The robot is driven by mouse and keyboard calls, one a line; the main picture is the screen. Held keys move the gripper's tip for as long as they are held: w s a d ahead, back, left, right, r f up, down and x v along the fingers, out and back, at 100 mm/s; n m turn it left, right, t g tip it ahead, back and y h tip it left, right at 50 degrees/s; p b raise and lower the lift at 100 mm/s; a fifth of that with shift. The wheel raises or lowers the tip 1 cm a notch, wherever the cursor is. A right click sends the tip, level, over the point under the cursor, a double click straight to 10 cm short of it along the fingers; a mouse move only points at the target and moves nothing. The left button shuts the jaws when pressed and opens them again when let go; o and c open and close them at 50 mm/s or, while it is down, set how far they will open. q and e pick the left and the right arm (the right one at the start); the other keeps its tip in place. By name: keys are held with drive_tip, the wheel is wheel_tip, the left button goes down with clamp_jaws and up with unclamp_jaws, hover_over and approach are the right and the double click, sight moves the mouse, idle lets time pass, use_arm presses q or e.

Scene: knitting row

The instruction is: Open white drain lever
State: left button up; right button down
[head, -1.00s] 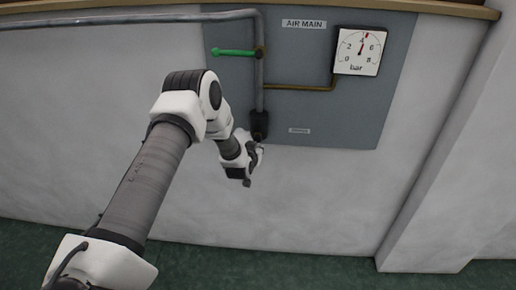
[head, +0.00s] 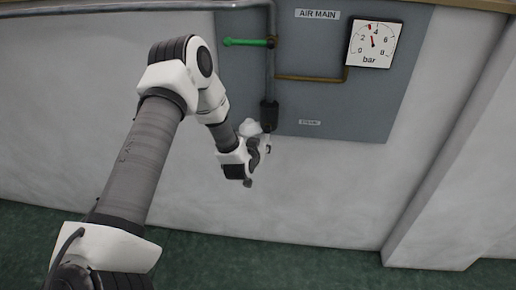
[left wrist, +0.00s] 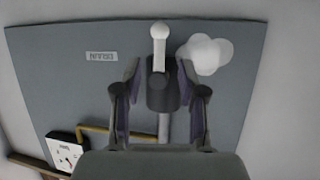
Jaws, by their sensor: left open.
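In the head view the lever (head: 268,143) is only a small white bit beside my gripper. My left gripper (head: 258,150) is open. In the left wrist view its fingers (left wrist: 160,72) stand either side of the black body and lever base, with gaps visible. A white puff (left wrist: 205,53) hangs beside the lever. My right gripper is out of view.
A grey "AIR MAIN" panel (head: 345,118) carries a green-handled valve (head: 248,42), a brass pipe (head: 308,78) and a bar gauge (head: 374,44). A wall pillar (head: 455,170) stands at right. The floor below is clear.

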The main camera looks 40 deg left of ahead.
use_arm(q)
drive_tip(key=v, duration=0.4)
drive_tip(key=shift+s+d+r, duration=0.1)
drive_tip(key=shift+s, duration=0.1)
drive_tip(key=s+d+f+m+g+h, duration=0.3)
drive_tip(key=s+d+f+m+g, duration=0.1)
drive_tip(key=s+d+f, duration=0.75)
drive_tip(key=s+d+f+g, duration=0.2)
drive_tip(key=s+g, duration=0.1)
drive_tip(key=s, duration=0.4)
drive_tip(key=s+d+f+g+h, duration=0.1)
drive_tip(key=s+d+f+g, duration=0.2)
drive_tip(key=s, duration=0.4)
drive_tip(key=s+d+f+g+h, duration=0.1)
drive_tip(key=s+d+f+g, duration=0.1)
drive_tip(key=s, duration=0.6)
drive_tip(key=shift+d+f+g, duration=0.4)
drive_tip(key=shift+d, duration=0.35)
